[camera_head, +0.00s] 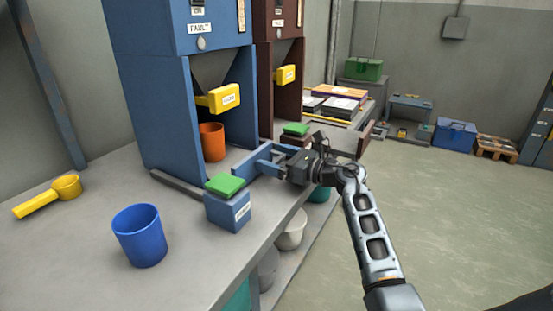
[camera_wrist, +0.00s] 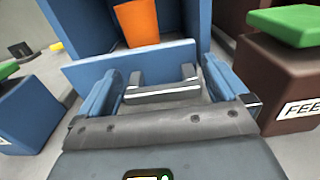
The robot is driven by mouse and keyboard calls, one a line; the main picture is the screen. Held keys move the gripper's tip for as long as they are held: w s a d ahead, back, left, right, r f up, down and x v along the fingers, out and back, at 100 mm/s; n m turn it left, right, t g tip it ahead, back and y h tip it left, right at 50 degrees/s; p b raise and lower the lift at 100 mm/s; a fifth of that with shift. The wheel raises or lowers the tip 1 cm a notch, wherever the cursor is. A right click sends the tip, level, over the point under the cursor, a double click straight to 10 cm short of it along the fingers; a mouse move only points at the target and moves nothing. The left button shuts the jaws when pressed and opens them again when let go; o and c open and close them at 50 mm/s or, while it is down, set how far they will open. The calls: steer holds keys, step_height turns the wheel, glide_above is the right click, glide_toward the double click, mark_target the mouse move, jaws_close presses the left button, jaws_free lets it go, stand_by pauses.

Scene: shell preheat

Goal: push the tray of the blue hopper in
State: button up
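The blue hopper (camera_head: 180,105) stands on the bench, with a "FAULT" sign and a yellow labelled handle (camera_head: 225,97). Its tray has a blue front panel (camera_wrist: 85,70), which stands out in front of the bay. A grey bar handle (camera_wrist: 163,92) is on that panel. An orange cup (camera_head: 212,141) stands behind the panel, under the hopper; it also shows in the wrist view (camera_wrist: 136,22). My gripper (camera_head: 280,163) is at the tray front, its fingers apart on either side of the bar handle in the wrist view (camera_wrist: 165,84). Contact cannot be told.
A blue box with a green top (camera_head: 228,207) stands left of my gripper. A brown box with a green top (camera_wrist: 290,80) stands to the right. A blue cup (camera_head: 139,238) and a yellow scoop (camera_head: 48,196) are on the bench. A brown hopper (camera_head: 282,70) stands beside the blue one.

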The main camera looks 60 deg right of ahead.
steer(key=s, duration=0.7)
steer(key=shift+s+d, duration=0.35)
steer(key=shift+s, duration=0.05)
stand_by(0.3)
steer(key=a+m+p, duration=0.1)
steer(key=a, duration=0.3)
steer(key=s+a+m+t+y+p, duration=0.1)
steer(key=a+m, duration=0.1)
steer(key=a, duration=0.3)
steer(key=s+a+r+m+t+p, duration=0.1)
steer(key=a+m, duration=0.1)
steer(key=a, duration=0.2)
steer(key=shift+a+y, duration=0.3)
steer(key=shift+a, duration=0.1)
steer(key=s+a+r+m+h+p, duration=0.2)
steer(key=s+a+r+m+p, duration=0.1)
steer(key=s+a+m, duration=0.6)
steer(key=s+a+r+m+h+p, duration=0.2)
steer(key=s+a+m, duration=0.45)
steer(key=m, duration=0.35)
steer(key=s+a+r+m+g+p, duration=0.1)
steer(key=s+a+m+g+p, duration=0.1)
steer(key=s+m, duration=0.4)
steer(key=s+a+r+m+g+p, duration=0.1)
steer(key=s+a+r+m+g, duration=0.1)
steer(key=s+m, duration=0.5)
steer(key=shift+s+a+g+y+p, duration=0.3)
steer(key=shift+a+g+y+p, duration=0.1)
steer(key=shift+a+g, duration=0.25)
